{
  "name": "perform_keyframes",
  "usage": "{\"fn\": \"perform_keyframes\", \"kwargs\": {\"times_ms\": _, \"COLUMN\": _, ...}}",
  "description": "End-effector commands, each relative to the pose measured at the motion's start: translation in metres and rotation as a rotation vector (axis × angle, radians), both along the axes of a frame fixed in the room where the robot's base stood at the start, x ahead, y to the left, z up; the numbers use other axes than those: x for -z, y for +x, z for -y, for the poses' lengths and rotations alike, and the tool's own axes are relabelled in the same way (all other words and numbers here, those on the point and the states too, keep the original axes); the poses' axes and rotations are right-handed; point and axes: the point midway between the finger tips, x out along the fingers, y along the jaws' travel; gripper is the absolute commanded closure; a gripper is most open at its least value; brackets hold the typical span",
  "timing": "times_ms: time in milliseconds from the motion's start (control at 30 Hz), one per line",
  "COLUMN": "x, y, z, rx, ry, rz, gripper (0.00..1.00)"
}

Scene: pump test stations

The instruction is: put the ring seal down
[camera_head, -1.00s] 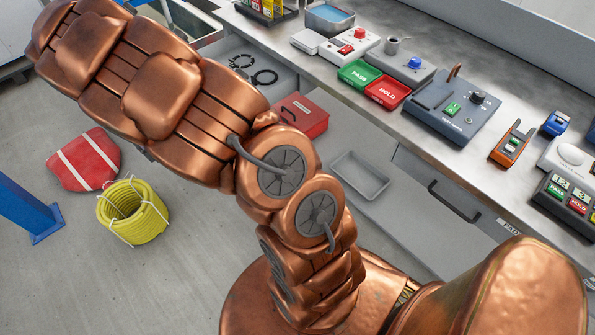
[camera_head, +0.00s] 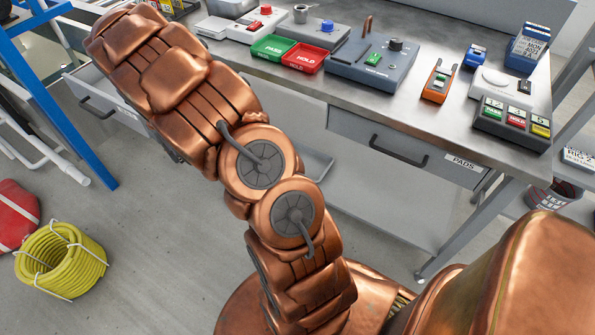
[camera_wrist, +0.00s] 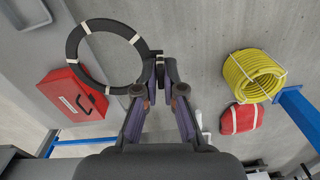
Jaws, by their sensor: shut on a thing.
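The ring seal (camera_wrist: 105,24) is a large black ring with a few pale bands, seen in the wrist view. My gripper (camera_wrist: 160,75) is shut on the right side of its rim, and the ring reaches out to the left of the fingertips. The ring hangs clear in the air, with grey floor and a red toolbox behind it. In the head view neither the ring nor my gripper shows; my arm covers part of the bench front.
The workbench (camera_head: 415,105) carries a green PASS tray (camera_head: 272,47), a red HOLD tray (camera_head: 303,58) and a grey-blue test unit (camera_head: 372,62). A yellow hose coil (camera_head: 62,262) lies on the floor. The red toolbox (camera_wrist: 72,95) is below the ring.

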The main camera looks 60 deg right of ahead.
Motion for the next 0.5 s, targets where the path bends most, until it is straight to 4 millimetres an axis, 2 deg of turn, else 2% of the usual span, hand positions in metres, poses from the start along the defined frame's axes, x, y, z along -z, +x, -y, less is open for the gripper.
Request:
{"fn": "perform_keyframes", "kwargs": {"times_ms": 33, "x": 0.029, "y": -0.002, "z": 0.014, "rx": 0.017, "ry": 0.003, "rz": -0.002, "gripper": 1.0}}
{"fn": "perform_keyframes", "kwargs": {"times_ms": 267, "x": 0.1, "y": -0.013, "z": 0.073, "rx": 0.073, "ry": 0.0, "rz": 0.002, "gripper": 1.0}}
{"fn": "perform_keyframes", "kwargs": {"times_ms": 500, "x": 0.176, "y": -0.032, "z": 0.132, "rx": 0.13, "ry": -0.002, "rz": -0.001, "gripper": 1.0}}
